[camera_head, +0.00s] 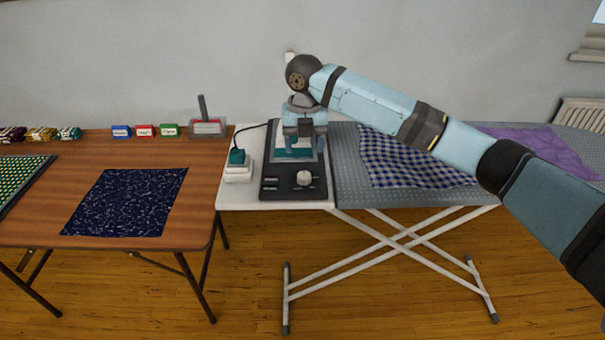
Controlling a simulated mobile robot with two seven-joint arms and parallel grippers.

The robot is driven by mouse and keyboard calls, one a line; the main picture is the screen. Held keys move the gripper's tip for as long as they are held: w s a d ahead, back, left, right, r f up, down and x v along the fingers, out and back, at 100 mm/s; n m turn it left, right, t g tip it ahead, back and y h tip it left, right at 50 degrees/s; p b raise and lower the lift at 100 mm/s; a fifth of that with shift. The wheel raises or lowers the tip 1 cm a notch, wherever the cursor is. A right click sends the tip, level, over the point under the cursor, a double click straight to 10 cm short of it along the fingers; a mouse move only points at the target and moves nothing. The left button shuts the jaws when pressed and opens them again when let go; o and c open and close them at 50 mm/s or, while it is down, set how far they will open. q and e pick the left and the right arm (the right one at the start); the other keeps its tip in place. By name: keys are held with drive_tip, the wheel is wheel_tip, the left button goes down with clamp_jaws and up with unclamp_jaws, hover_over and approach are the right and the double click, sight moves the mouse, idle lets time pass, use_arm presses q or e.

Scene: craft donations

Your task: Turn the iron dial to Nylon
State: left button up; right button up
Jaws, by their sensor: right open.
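The iron station (270,178) is a dark unit on the white end of the ironing board. Its dial (304,178) is a pale round knob on the front panel. The knob's setting and the panel's lettering are too small to read. A teal iron (280,153) appears to rest on the unit behind the panel, mostly hidden by my gripper. My right gripper (305,148) is open, pointing down over the unit, above and behind the dial and apart from it in the picture. My left gripper is not in view.
A white power block (238,172) with a teal plug stands left of the unit. A checked cloth (410,162) and a purple cloth (545,148) lie on the ironing board. A wooden table (203,185) at left holds a navy cloth (128,202) and small labelled boxes (145,131).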

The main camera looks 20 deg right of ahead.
sight(304, 175)
wheel_tip(304, 175, down, 9)
drive_tip(key=shift+b, duration=0.35)
drive_tip(key=c, duration=0.9)
